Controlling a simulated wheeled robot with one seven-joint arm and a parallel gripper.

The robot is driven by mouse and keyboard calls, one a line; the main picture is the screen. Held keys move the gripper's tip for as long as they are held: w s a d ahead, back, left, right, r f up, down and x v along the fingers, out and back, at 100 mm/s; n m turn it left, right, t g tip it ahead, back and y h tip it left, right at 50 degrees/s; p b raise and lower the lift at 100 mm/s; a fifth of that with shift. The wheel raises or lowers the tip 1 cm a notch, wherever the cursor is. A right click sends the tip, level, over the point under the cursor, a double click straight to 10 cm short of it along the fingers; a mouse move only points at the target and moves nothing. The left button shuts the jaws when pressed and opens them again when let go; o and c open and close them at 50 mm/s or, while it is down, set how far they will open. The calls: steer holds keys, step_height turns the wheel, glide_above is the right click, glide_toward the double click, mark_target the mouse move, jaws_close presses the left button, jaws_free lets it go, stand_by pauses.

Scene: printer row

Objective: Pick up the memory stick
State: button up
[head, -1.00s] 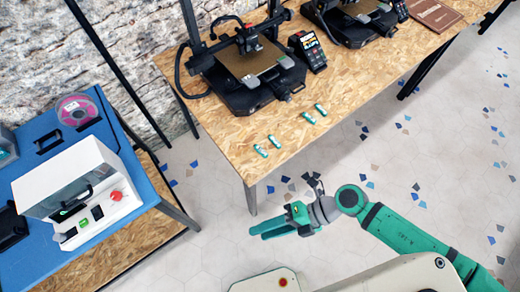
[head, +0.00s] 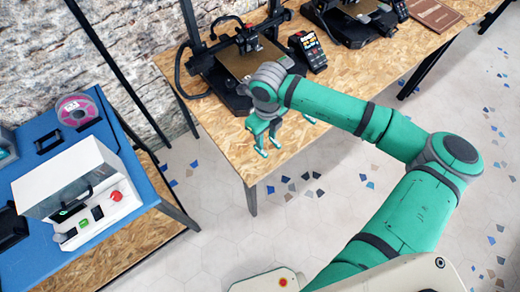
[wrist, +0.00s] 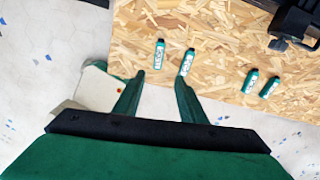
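Several small green-and-white memory sticks lie on the wooden table. In the wrist view, one memory stick (wrist: 160,54) lies just ahead of the gap between my fingers. A second memory stick (wrist: 187,62) is close beside it, just beyond the right fingertip. A third memory stick (wrist: 251,80) and a fourth memory stick (wrist: 269,87) lie further right as a pair. My gripper (wrist: 160,78) is open and empty, pointing down over the table's edge area. In the head view my gripper (head: 267,137) partly covers the nearer pair, and my arm covers most of the other pair.
A black 3D printer (head: 225,85) stands behind the sticks, with a small control screen (head: 308,50) beside it. A second printer (head: 352,22) and a brown book (head: 434,14) are further right. A white machine (head: 80,190) stands on a blue-topped bench at left.

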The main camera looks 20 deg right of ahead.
mark_target(264, 153)
steer(key=shift+a+f, duration=0.15)
steer(key=shift+f, duration=2.2)
steer(key=shift+a+f, duration=0.1)
steer(key=shift+f, duration=2.2)
jaws_close()
